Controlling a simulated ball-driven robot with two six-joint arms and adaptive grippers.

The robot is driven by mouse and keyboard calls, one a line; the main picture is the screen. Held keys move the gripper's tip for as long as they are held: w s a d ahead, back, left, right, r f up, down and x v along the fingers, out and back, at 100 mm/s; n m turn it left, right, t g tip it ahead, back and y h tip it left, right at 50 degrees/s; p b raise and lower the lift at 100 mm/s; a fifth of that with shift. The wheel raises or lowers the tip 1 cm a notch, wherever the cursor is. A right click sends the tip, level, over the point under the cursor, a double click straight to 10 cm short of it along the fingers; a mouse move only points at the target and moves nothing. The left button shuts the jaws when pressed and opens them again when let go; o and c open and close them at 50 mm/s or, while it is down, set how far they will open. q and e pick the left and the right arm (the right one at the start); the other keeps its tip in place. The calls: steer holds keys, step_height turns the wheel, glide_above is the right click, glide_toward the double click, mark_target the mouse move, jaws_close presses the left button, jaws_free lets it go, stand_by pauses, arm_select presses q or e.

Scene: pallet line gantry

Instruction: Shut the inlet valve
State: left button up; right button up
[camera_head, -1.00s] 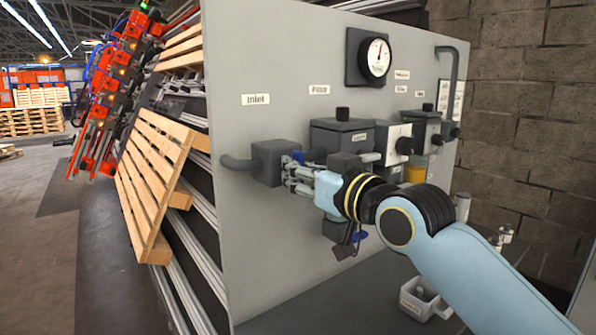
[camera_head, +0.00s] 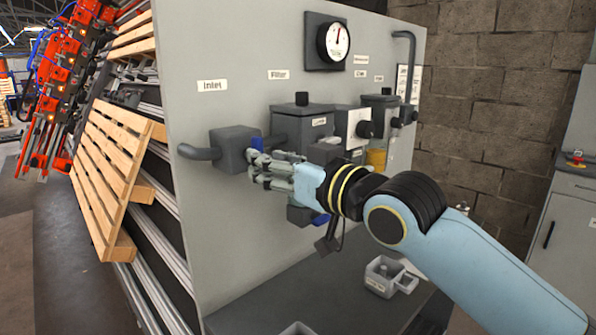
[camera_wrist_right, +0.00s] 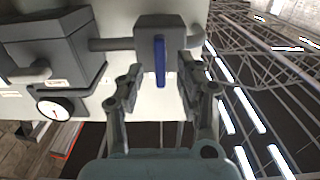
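The inlet valve (camera_head: 230,150) is a dark grey block on the pipe below the "Inlet" label (camera_head: 212,85) on the grey panel. Its blue handle (camera_head: 257,144) is partly hidden behind my right gripper (camera_head: 254,166) in the head view. In the right wrist view, the blue handle (camera_wrist_right: 160,60) shows as an upright bar on the valve block (camera_wrist_right: 158,28). My right gripper (camera_wrist_right: 160,72) is open there, with one finger on each side of the handle and gaps between. I cannot tell whether a finger touches the block. My left gripper is out of view.
A filter unit (camera_head: 300,125), a regulator (camera_head: 352,126) and a gauge (camera_head: 335,42) are on the panel right of the valve. A small grey tray (camera_head: 385,279) rests on the dark bench (camera_head: 300,300) below. A wooden pallet (camera_head: 105,165) leans at the left.

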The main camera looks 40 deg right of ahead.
steer(key=s+d, duration=0.1)
steer(key=s, duration=0.7)
